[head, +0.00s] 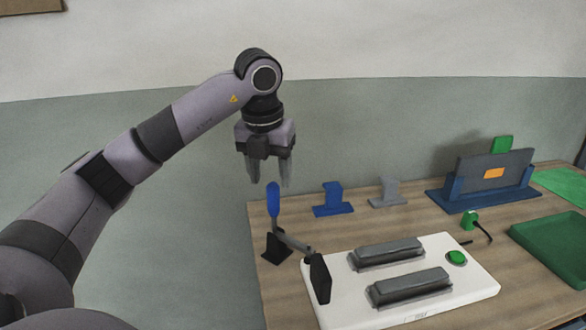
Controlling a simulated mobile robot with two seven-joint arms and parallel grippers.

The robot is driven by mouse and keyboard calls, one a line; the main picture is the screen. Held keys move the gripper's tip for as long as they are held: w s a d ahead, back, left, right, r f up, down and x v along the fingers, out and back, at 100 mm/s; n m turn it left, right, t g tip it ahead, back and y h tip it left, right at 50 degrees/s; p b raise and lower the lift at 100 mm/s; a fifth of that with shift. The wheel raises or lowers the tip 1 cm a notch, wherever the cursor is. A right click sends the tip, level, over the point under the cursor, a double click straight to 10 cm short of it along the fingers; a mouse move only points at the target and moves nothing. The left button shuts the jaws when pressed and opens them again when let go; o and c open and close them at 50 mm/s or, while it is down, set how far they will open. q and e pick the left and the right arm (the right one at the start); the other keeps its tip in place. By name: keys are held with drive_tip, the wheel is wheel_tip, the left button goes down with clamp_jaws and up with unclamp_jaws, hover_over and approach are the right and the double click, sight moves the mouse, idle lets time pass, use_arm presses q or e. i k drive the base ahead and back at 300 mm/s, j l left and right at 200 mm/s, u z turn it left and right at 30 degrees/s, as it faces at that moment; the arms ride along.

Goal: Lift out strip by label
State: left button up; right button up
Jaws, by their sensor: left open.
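A dark grey flat panel (470,172) with an orange label (494,173) on its face stands upright in a blue holder (450,198) at the back right of the table. I cannot tell whether this panel is the strip. My left gripper (270,178) points down with its jaws open and empty. In the picture it is just above the blue-handled lever (273,200) at the table's left end, well to the left of the panel. I cannot tell its exact height. My right gripper is out of view.
A white plate (345,305) carries two grey moulds (388,253) and a green button (456,258). A blue stand (333,198) and a grey stand (388,192) are behind it. A green plug (469,219) with black cable, a green tray (555,245) and a green mat (563,184) lie right.

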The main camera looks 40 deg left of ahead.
sight(416, 283)
drive_tip(key=k+l, duration=0.75)
drive_tip(key=l, duration=0.2)
